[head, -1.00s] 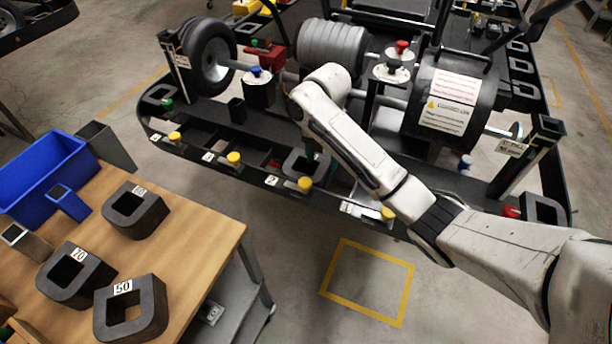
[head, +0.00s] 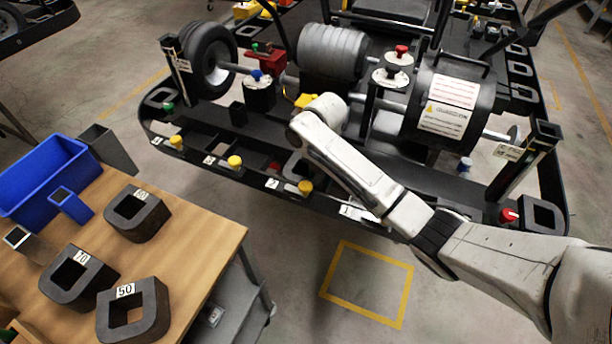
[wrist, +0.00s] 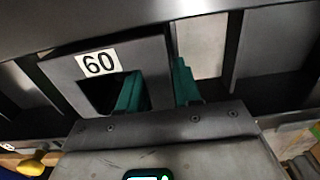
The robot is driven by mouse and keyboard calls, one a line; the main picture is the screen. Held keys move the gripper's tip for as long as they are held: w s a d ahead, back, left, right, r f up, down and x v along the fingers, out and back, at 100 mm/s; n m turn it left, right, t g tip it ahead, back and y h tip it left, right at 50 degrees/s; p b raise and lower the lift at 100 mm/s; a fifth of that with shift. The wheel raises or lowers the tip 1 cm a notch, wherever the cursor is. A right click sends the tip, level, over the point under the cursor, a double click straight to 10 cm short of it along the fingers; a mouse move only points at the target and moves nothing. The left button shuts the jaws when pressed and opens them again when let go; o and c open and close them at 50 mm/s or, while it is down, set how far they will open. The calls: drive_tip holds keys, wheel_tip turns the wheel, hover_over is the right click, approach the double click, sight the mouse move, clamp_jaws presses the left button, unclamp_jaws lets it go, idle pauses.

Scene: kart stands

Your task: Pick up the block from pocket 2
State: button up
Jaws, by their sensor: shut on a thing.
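The dark grey block marked 60 (wrist: 67,69) fills the middle left of the wrist view. My gripper (wrist: 160,70) has one green finger inside the block's opening and the other outside its right wall, so it is shut on that wall. In the head view the block (head: 293,163) shows only partly, at the pocket behind label 2 (head: 272,184) on the kart's near side. My arm hides the rest of it and my fingers there. I cannot tell whether it is raised off the pocket floor.
Yellow knobs (head: 305,187) line the kart's near rail (head: 225,170). A drum with a warning sign (head: 449,104) stands right of my arm. A wooden table (head: 188,250) at the left carries blocks marked 50 (head: 134,312), 70 and another, plus a blue bin (head: 40,175). The yellow floor square (head: 367,283) is empty.

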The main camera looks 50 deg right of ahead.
clamp_jaws()
idle(0.9)
